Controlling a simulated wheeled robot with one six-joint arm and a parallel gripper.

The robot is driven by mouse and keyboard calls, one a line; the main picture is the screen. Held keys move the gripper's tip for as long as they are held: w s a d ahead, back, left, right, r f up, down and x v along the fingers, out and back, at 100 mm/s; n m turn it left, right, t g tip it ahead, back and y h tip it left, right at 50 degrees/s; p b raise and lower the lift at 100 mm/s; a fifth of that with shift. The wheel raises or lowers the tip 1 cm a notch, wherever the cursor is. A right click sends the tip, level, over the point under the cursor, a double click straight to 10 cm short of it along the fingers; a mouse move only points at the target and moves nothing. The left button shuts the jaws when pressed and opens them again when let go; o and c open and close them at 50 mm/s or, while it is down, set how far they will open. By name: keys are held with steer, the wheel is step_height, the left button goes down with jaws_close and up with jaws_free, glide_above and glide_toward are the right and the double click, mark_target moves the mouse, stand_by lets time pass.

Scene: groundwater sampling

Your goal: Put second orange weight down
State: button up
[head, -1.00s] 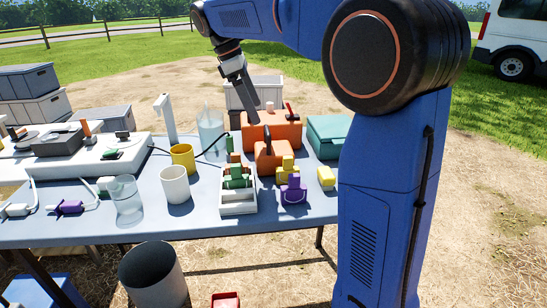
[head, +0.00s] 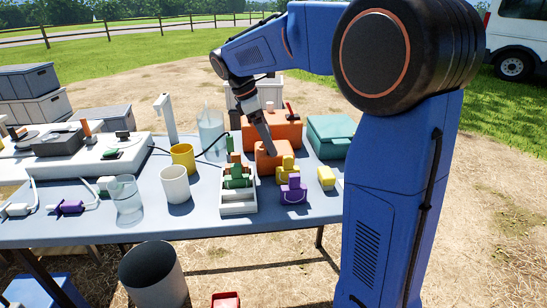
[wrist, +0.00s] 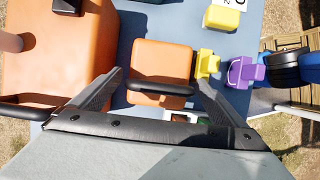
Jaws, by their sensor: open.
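Two orange blocks with dark handles stand on the table. The larger orange block (head: 286,131) is at the back, and it also shows at the left of the wrist view (wrist: 65,45). The smaller orange block (head: 275,158) stands in front of it, and it shows in the middle of the wrist view (wrist: 163,62). My gripper (wrist: 161,78) is open above the smaller block, with its black handle between the spread fingers in the wrist view. I cannot tell whether the fingers reach down to the handle's height. In the head view the fingers (head: 268,150) partly cover this block.
Yellow (head: 286,168) and purple (head: 293,190) weights stand close in front of the smaller block. A small yellow block (head: 326,178) is to the right. A white tray (head: 238,209) with green pieces stands left. A teal case (head: 331,139) is at back right.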

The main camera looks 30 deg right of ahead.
steer(key=shift+x, duration=2.75)
steer(key=shift+w+a, duration=0.1)
steer(key=shift+a, duration=0.1)
steer(key=c, duration=1.9)
steer(key=shift+o, duration=0.2)
steer(key=shift+r, duration=5.05)
